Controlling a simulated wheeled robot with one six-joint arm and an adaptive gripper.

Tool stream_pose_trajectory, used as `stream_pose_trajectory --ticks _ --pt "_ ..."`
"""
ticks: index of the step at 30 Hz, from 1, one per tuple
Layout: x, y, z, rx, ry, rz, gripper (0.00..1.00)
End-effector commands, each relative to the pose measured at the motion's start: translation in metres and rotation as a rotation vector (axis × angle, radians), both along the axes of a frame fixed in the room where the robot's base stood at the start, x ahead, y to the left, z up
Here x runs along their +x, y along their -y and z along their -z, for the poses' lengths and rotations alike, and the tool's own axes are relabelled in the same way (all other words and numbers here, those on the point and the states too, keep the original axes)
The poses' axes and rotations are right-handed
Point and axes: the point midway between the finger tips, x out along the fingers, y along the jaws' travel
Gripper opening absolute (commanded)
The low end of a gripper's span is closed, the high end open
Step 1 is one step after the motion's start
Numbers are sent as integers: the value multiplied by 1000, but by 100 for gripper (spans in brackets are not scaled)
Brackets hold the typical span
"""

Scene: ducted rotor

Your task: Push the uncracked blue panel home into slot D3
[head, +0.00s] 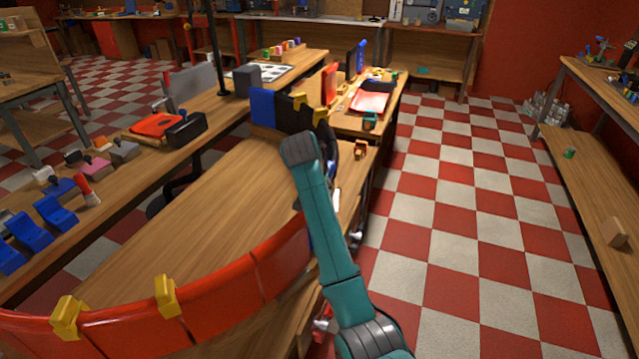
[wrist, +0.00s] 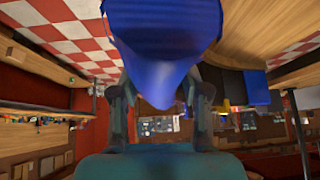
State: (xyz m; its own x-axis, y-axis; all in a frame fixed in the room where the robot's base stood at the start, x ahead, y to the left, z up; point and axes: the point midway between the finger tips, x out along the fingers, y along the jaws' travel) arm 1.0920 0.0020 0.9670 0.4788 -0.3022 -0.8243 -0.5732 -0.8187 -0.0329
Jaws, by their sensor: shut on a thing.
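A glossy blue panel (wrist: 160,45) fills the upper middle of the wrist view. My gripper (wrist: 160,92) is shut on it, with a finger on either side. In the head view my teal arm covers most of the gripper and the held panel. A curved ring of panels stands on the bench; its near part is red panels (head: 215,300) with yellow clips (head: 167,296). At its far part are a blue panel (head: 263,108) and black panels (head: 292,118). I cannot tell which opening is slot D3, nor whether the held panel touches the ring. No crack shows on it.
The wooden bench top (head: 190,200) inside the ring is clear. Blue blocks (head: 40,228), stamps and a red tray (head: 156,124) lie on the left bench. A pink tray (head: 370,103) lies on the far bench. The checkered floor (head: 460,220) at right is open.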

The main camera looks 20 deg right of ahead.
Motion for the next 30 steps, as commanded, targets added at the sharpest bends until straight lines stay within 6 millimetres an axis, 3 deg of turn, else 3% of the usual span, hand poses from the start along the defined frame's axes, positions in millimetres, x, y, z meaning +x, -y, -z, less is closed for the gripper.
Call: stream_pose_trajectory --ticks 30 --pt "0 0 26 0 0 0 13"
